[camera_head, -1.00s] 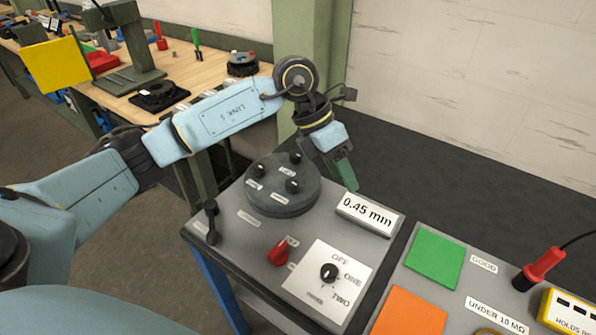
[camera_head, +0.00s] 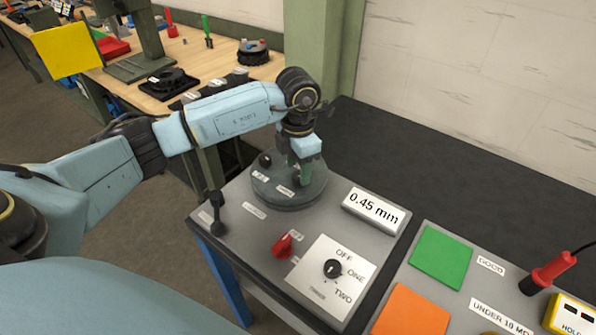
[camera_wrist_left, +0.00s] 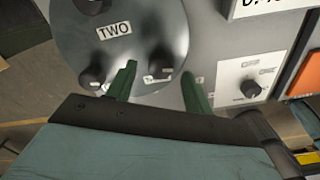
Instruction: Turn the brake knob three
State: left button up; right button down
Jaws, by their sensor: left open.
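A round grey disc (camera_head: 262,190) with several black knobs and white labels sits on the grey bench top. My left gripper (camera_head: 304,180) points down over the right part of the disc, hiding some of it. In the left wrist view its two green fingers (camera_wrist_left: 159,74) are apart, with a black knob (camera_wrist_left: 160,62) between and slightly beyond the tips. Contact cannot be told. That knob's label (camera_wrist_left: 158,77) is not readable. A label reading TWO (camera_wrist_left: 114,30) lies near the disc's other knobs, one of them at the left (camera_wrist_left: 92,75). My right gripper is not in view.
A black lever (camera_head: 217,212), a red knob (camera_head: 283,245), a timer dial (camera_head: 333,268) and a sign reading 0.45 mm (camera_head: 375,208) share the bench top. Green (camera_head: 441,257) and orange (camera_head: 408,312) pads lie to the right. A wooden workbench (camera_head: 222,64) stands behind.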

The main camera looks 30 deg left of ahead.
pick_arm(q)
jog(key=shift+f, duration=1.15)
jog(key=c, duration=1)
jog(key=n+p, duration=0.1)
jog(key=n, duration=0.4)
jog(key=shift+r+n, duration=0.1)
jog(key=shift+n, duration=0.2)
jog(key=n+p, duration=0.1)
jog(key=n, duration=0.5)
jog(key=shift+p, duration=0.4)
